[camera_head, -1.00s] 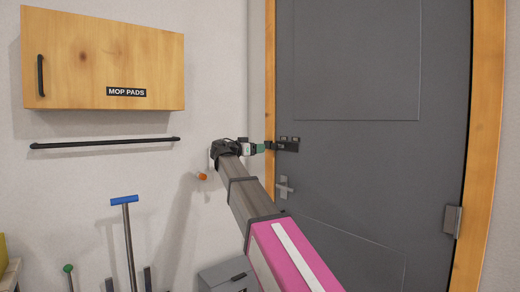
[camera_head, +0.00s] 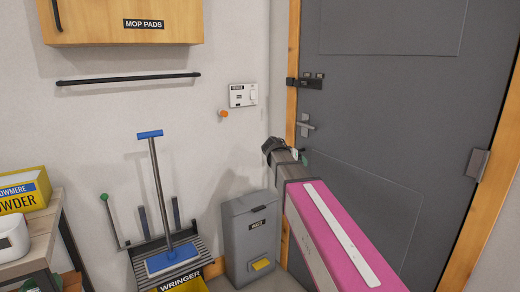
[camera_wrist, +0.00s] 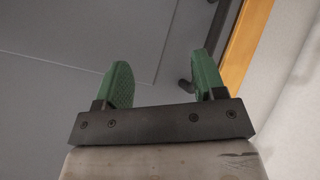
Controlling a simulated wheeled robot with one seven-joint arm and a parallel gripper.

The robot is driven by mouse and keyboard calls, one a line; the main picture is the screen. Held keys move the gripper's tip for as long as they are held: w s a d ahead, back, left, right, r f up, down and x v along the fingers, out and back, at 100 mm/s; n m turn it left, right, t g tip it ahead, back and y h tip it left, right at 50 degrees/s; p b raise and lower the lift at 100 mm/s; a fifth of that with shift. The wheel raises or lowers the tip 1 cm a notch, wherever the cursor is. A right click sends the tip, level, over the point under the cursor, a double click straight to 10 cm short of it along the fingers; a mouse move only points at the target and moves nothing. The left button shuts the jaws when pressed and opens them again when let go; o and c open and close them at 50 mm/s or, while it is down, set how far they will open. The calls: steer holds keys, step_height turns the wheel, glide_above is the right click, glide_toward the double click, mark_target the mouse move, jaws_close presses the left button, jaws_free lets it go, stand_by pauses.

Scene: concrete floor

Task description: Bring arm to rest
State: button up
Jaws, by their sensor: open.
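My gripper (camera_wrist: 162,88) shows in the wrist view with its two green fingers apart and nothing between them. In the head view, my arm with its pink section reaches forward from the lower right, and my gripper (camera_head: 304,159) is mostly hidden behind the arm's dark end, with a bit of green showing. It is in front of the grey door (camera_head: 390,100), below the door's lever handle (camera_head: 306,126). I cannot tell how far it is from the door.
A grey bin (camera_head: 250,235) stands by the wall left of my arm. A wringer bucket (camera_head: 185,284) with a blue-headed mop (camera_head: 158,190) is further left. A shelf (camera_head: 45,235) with a yellow box (camera_head: 25,190) is at the far left. A black latch (camera_head: 305,82) is on the door.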

steer(key=s+d+f+n+g+y, duration=0.1)
steer(key=s+f+n+g+y, duration=0.1)
steer(key=s+f, duration=1)
steer(key=s+d+f+n+g+y, duration=0.1)
steer(key=s+f+g+y, duration=0.3)
steer(key=s+f, duration=0.8)
step_height(320, 180, down, 5)
steer(key=n+y, duration=0.1)
steer(key=y, duration=0.1)
steer(key=shift+s+d+n+y, duration=0.35)
steer(key=shift+s+n+y, duration=0.05)
steer(key=shift+f, duration=0.1)
